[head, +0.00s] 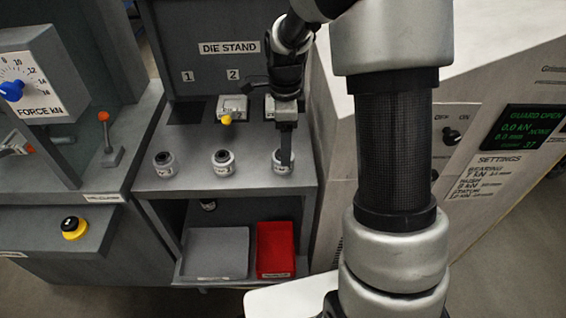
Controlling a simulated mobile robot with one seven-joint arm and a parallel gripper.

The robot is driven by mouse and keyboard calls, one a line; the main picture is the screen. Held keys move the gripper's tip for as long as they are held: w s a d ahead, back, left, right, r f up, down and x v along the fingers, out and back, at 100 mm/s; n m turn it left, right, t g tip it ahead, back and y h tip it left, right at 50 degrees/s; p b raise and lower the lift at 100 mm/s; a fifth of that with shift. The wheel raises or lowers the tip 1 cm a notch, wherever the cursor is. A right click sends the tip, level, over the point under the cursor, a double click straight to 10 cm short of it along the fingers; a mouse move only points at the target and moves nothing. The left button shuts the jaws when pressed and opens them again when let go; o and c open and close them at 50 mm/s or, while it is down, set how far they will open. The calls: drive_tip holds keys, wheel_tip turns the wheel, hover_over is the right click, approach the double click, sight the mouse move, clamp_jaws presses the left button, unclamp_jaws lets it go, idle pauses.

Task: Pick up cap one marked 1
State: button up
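Three pale round caps with dark tops stand in a row on the grey bench: a left cap (164,164), a middle cap (223,163) and a right cap (283,164). Their markings are too small to read, so I cannot tell which is marked 1. My gripper (286,158) points down at the right cap, its fingertip overlapping the cap's top in this view. The fingers line up edge-on, so I cannot tell whether they are open or shut, or whether they touch the cap.
Behind the caps is a panel labelled DIE STAND (229,47), with signs 1 and 2. A block with a yellow knob (232,107) sits below sign 2. Under the bench are a grey tray (216,254), a red bin (275,250) and another small round part (208,204). A pale machine cabinet stands right.

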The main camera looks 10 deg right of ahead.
sight(278, 169)
drive_tip(key=f, duration=0.5)
drive_tip(key=shift+s+a+b, duration=0.15)
drive_tip(key=shift+a+b, duration=0.1)
drive_tip(key=shift+b, duration=0.1)
drive_tip(key=shift+c, duration=0.5)
drive_tip(key=c, duration=1.3)
